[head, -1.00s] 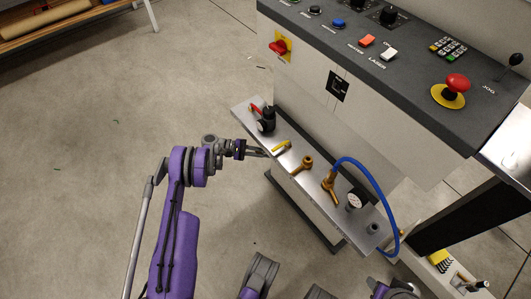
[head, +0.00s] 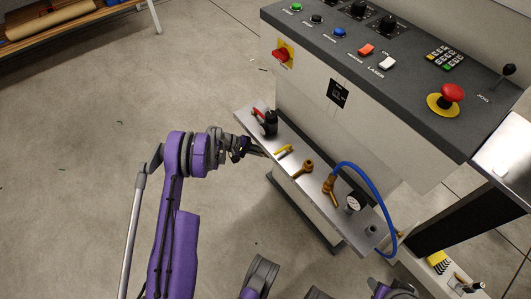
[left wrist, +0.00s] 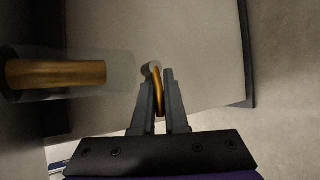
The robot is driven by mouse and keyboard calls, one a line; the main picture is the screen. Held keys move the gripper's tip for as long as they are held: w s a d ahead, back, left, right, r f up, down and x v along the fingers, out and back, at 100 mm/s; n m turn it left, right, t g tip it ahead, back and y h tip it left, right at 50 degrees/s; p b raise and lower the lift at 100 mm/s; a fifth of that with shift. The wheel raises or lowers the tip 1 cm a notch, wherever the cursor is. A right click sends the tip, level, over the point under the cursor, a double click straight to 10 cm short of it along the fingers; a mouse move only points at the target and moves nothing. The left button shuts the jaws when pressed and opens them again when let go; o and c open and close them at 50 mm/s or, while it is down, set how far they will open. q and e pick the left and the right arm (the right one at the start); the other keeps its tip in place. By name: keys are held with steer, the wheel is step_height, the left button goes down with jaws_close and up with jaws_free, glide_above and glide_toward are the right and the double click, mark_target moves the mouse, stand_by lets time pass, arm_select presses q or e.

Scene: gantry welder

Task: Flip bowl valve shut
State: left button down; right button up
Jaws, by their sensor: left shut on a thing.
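In the left wrist view, a small gold-orange part with a rounded grey end, apparently the bowl valve's lever (left wrist: 158,88), stands between my left gripper's fingers. My left gripper (left wrist: 161,76) is shut on it. Left of it is a clear bowl (left wrist: 121,72) with a brass cylinder (left wrist: 55,74) inside. In the head view my left gripper (head: 262,153) is at the left edge of the metal shelf (head: 318,188). My right gripper is not in view.
The shelf carries a black regulator with a red lever (head: 268,121), a yellow lever (head: 284,150), brass valves (head: 303,168), a gauge (head: 352,204) and a blue hose (head: 372,178). The control panel (head: 400,75) overhangs it.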

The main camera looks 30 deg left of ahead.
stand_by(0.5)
arm_select(q)
steer(key=c, duration=0.9)
jaws_free()
steer(key=shift+c, duration=0.2)
